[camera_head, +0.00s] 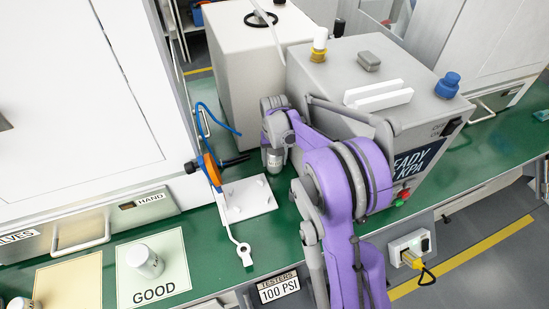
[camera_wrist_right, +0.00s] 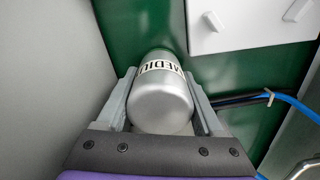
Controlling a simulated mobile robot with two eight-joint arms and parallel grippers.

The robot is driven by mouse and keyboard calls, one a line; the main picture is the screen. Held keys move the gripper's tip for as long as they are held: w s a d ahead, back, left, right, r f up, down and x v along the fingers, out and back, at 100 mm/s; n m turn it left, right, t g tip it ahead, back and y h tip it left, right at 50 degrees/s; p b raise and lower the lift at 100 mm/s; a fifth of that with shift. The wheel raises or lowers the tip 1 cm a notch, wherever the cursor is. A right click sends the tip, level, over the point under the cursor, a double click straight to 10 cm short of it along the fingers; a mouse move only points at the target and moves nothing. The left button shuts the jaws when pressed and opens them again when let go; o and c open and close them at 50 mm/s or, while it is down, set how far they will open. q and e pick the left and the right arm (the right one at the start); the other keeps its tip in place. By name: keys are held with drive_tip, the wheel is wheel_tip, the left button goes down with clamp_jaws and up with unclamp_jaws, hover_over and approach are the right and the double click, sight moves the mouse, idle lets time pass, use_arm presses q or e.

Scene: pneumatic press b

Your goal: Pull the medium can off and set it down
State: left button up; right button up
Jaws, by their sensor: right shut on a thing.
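The medium can (camera_wrist_right: 160,98) is a silver cylinder with a white label reading "MEDIU", seen between the fingers in the right wrist view. In the head view the can (camera_head: 274,160) shows in part beneath my right gripper (camera_head: 275,146), just left of the grey press box. My right gripper (camera_wrist_right: 162,100) is shut on the can, one finger on each side. Green bench shows behind the can; whether its far end touches anything is hidden. My left gripper is not in view.
A white pegged plate (camera_head: 262,201) lies left of the can. An orange-and-black tool (camera_head: 211,170) with a blue hose lies beside it. The grey press box (camera_head: 330,85) stands close right.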

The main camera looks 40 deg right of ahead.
clamp_jaws()
drive_tip(key=shift+r, duration=0.15)
drive_tip(key=shift+r+p, duration=1.15)
drive_tip(key=shift+r, duration=0.6)
drive_tip(key=shift+r, duration=0.1)
drive_tip(key=shift+r+p, duration=1.25)
drive_tip(key=shift+r, duration=0.65)
